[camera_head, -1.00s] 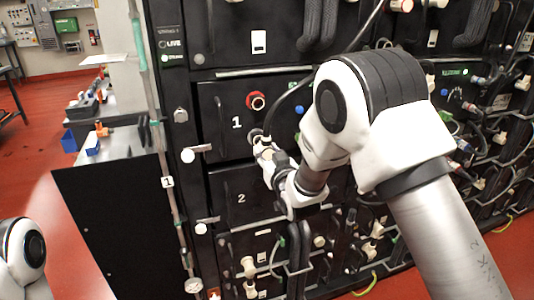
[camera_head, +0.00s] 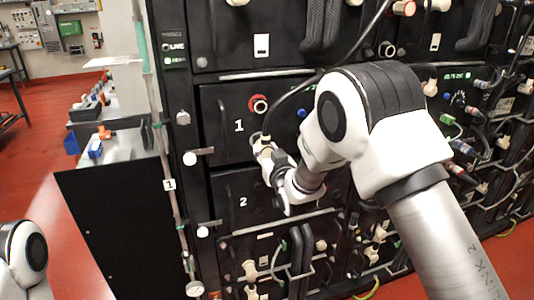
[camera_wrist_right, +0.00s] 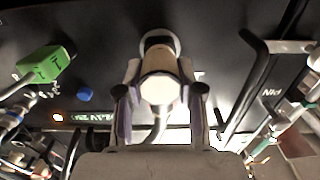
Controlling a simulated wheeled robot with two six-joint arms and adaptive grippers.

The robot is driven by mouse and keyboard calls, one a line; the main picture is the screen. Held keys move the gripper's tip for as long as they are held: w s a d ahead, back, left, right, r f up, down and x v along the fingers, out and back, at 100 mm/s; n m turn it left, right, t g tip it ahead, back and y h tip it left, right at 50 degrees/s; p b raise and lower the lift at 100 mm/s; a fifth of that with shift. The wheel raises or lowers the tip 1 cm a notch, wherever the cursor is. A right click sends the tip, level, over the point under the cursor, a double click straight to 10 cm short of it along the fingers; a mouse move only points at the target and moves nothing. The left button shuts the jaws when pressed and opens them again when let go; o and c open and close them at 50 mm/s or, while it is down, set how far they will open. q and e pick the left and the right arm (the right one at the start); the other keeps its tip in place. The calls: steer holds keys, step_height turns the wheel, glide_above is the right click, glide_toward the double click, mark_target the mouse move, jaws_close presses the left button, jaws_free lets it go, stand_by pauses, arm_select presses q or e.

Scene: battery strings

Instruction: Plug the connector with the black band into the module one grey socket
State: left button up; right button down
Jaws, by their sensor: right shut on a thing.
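My right gripper (camera_wrist_right: 160,97) is shut on a cream connector (camera_wrist_right: 160,86) in the right wrist view. The black band (camera_wrist_right: 157,41) shows at the connector's far end, inside a light grey ring, the module one grey socket (camera_wrist_right: 176,44). The connector's end is lined up with the ring and at or in it; how deep it sits I cannot tell. In the head view the right gripper (camera_head: 263,149) is at the module one panel (camera_head: 226,140), just below the red socket (camera_head: 258,104). The grey socket is mostly hidden there. My left gripper is out of view.
A dark cable (camera_head: 284,97) runs up from the connector across the panel. The module two panel (camera_head: 232,189) lies below, with white latches at the left edge. Black handles (camera_head: 322,24) hang above. A green connector (camera_wrist_right: 46,63) and a blue knob (camera_wrist_right: 84,95) show in the wrist view.

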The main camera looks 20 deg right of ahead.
steer(key=shift+w, duration=0.45)
steer(key=c, duration=0.7)
jaws_free()
steer(key=shift+o, duration=0.2)
